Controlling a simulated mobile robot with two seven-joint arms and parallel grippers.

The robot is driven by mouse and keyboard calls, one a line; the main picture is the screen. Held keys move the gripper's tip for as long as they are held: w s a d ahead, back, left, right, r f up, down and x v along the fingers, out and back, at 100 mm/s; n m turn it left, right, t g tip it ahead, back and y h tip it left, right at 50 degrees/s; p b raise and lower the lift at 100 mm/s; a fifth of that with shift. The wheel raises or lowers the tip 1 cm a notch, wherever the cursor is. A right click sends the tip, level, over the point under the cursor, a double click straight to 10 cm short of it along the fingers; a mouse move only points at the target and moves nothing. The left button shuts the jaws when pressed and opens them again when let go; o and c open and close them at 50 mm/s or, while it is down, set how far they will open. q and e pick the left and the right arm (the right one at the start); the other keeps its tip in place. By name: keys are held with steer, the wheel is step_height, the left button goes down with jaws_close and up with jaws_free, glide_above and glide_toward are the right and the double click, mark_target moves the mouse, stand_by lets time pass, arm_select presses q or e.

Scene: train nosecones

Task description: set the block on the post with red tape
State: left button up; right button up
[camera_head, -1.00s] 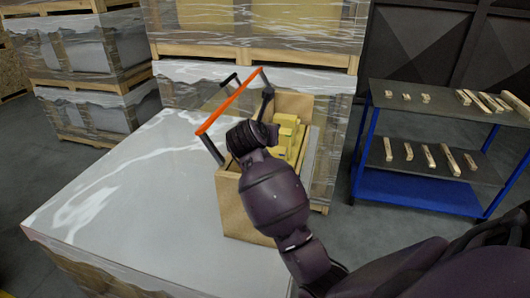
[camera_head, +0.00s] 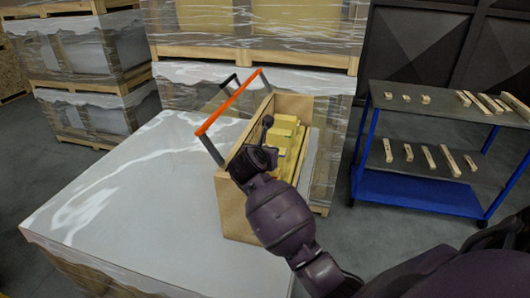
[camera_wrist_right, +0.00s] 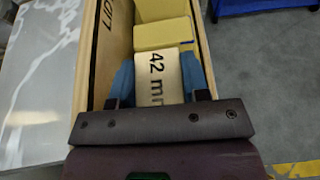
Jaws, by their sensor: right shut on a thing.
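The block (camera_wrist_right: 158,68) is a pale piece marked "42 mm", seen in the right wrist view. The blue fingers of my right gripper (camera_wrist_right: 160,85) lie on its two sides, and the gripper is shut on it. The block is at the wooden box (camera_head: 236,205), among other yellow blocks (camera_head: 282,138). In the head view my right wrist is over the box's near left wall and hides the held block. No post with red tape can be made out. My left gripper is in neither view.
An orange bar (camera_head: 231,101) on grey and dark uprights stands along the box's left side, close to my right wrist. The wrapped pallet top (camera_head: 120,200) left of the box is clear. A blue-legged shelf cart (camera_head: 420,200) at right holds several wooden pieces.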

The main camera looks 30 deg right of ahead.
steer(key=shift+f, duration=0.5)
steer(key=shift+s+f, duration=0.1)
steer(key=shift+f, duration=0.15)
steer(key=o, duration=0.9)
steer(key=shift+f, duration=0.2)
steer(key=shift+a, duration=0.1)
steer(key=shift+r, duration=0.5)
steer(key=v, duration=1.2)
steer(key=shift+r, duration=0.4)
